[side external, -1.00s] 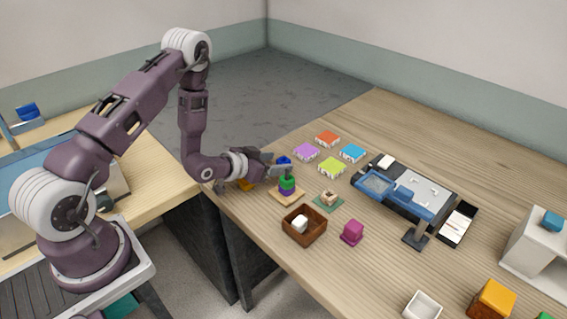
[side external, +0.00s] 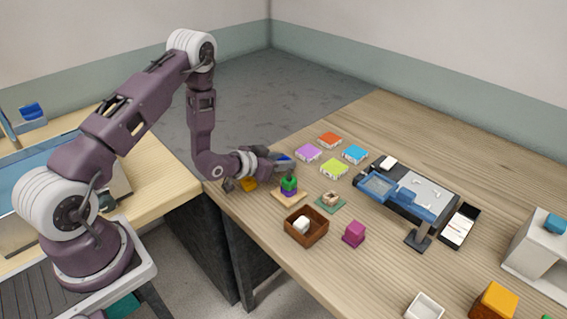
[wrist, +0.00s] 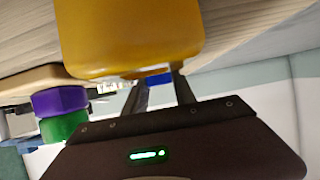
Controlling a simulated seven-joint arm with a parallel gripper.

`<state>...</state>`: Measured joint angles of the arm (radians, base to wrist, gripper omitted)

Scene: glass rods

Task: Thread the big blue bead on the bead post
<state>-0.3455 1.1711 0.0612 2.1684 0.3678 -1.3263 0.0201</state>
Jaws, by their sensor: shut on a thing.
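My gripper (side external: 280,162) is held low and level near the table's left edge, at the far side of the bead post. It is shut on the big blue bead (side external: 284,157), which is partly covered by the fingers. In the wrist view a bit of the blue bead (wrist: 159,79) shows between the fingers, mostly hidden behind a yellow object. The bead post stands on a wooden base (side external: 291,198) and carries a purple bead (side external: 288,192) and a green bead (side external: 289,183). The post's tip is not clear. The blue bead appears off the post, behind and above the green bead.
The yellow object (side external: 249,184) lies under my wrist. A brown box (side external: 306,227) with a white block, a green mat (side external: 330,204) and a magenta block (side external: 353,234) lie nearby. Several coloured tiles (side external: 334,169) lie behind. A blue-and-grey device (side external: 405,195) stands to the right.

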